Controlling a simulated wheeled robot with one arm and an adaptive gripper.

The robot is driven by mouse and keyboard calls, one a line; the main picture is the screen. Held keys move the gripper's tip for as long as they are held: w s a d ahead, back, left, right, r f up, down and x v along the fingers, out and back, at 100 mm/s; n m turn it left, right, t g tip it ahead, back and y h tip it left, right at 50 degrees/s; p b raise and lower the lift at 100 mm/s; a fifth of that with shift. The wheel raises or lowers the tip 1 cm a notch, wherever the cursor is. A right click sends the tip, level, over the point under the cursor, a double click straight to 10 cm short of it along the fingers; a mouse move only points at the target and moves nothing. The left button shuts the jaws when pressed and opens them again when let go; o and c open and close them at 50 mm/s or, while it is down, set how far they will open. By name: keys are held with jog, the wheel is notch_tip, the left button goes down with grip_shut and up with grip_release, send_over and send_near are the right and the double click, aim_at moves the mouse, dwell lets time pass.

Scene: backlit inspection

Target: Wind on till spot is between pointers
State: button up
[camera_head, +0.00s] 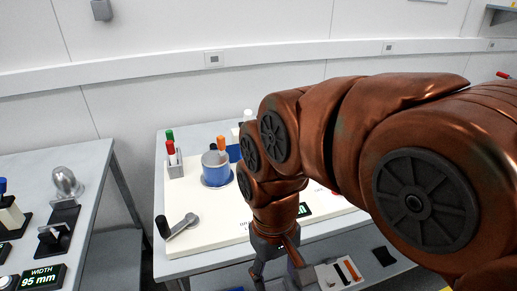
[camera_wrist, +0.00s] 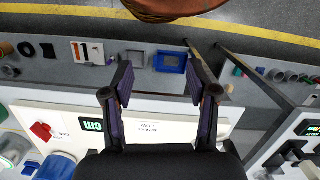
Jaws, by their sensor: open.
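A crank (camera_head: 180,227) with a grey arm and a black knob lies at the front left of the cream board (camera_head: 225,230) in the head view. A blue drum (camera_head: 216,179) with a grey upper part stands behind it. No spot or pointers can be made out. My gripper (camera_head: 277,270) is low at the table's front edge, right of the crank and apart from it. In the wrist view my gripper (camera_wrist: 163,88) is open, with nothing between its fingers. My arm hides much of the board's right side.
A holder with red and green pens (camera_head: 174,160) stands left of the drum. A green-lit display (camera_head: 304,210) is partly behind my arm. The wrist view shows a red knob (camera_wrist: 42,131) and a blue tray (camera_wrist: 171,62). A second table (camera_head: 85,165) stands left, across a gap.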

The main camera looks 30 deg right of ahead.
notch_tip(320, 180, up, 4)
jog(key=shift+r+p, duration=0.25)
jog(key=shift+p, duration=0.35)
jog(key=s+d+f, duration=0.1)
jog(key=s+f, duration=0.3)
jog(key=f, duration=0.2)
jog(key=shift+f, duration=0.25)
jog(key=shift+d, duration=0.1)
jog(key=shift+c, duration=0.7)
